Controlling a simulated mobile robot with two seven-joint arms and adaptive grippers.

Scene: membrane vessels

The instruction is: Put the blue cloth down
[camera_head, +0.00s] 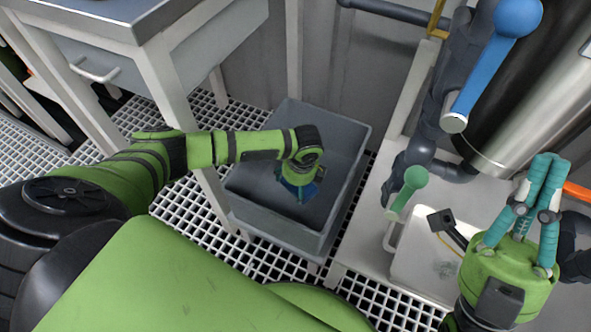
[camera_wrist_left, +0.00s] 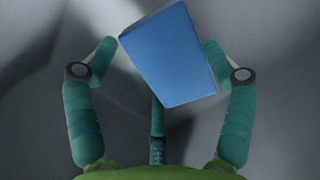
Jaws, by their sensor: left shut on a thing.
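The blue cloth (camera_wrist_left: 170,55) looks like a flat folded block. In the left wrist view it sits between the teal fingers of my left gripper (camera_wrist_left: 160,62), tilted. Whether the cloth touches the bin floor cannot be told. My right gripper (camera_head: 551,165) is at the right, its teal fingers pointing up with their tips together and nothing seen between them.
A table with a drawer (camera_head: 130,68) stands at the upper left of the bin. To the right are a white surface with a white tray (camera_head: 415,270), a green-handled valve (camera_head: 408,190), a blue-handled valve (camera_head: 490,70) and a steel vessel (camera_head: 530,100). The floor is white grating.

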